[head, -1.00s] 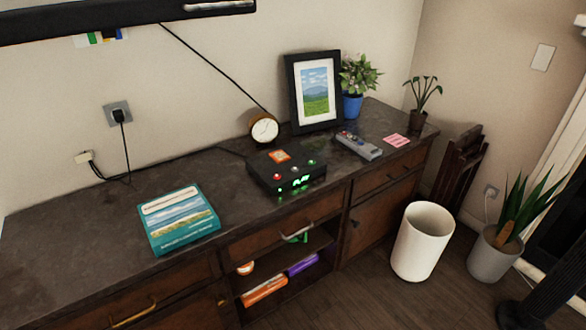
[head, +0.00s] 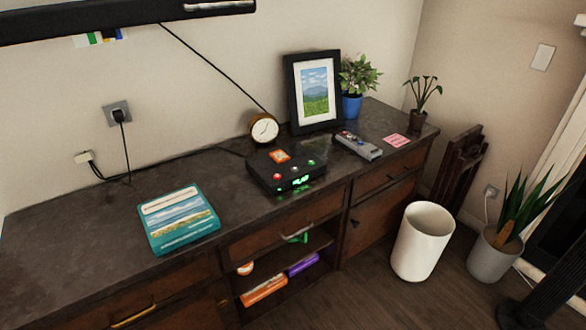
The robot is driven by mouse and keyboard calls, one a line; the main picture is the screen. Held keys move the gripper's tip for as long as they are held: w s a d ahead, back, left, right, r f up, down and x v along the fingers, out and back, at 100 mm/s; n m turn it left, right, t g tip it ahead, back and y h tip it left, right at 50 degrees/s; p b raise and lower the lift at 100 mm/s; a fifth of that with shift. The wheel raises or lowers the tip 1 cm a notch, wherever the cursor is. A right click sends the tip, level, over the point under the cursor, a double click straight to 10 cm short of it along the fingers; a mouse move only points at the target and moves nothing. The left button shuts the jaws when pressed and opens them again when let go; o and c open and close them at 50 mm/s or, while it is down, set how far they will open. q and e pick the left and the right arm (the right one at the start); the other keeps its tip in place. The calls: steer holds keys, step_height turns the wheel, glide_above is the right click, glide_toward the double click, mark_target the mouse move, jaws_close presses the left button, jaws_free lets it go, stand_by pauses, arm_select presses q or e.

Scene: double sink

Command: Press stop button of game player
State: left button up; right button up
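The game player (head: 286,172) is a black box on the dark top of the cabinet, near its front edge. I cannot tell from any lettering which button is stop. Neither of my grippers shows in the head view.
A teal book (head: 178,220) lies left of the player. A round clock (head: 264,129), a framed picture (head: 314,92), a blue-potted plant (head: 353,104) and a grey remote (head: 358,145) stand behind and right. A white bin (head: 422,242) is on the floor.

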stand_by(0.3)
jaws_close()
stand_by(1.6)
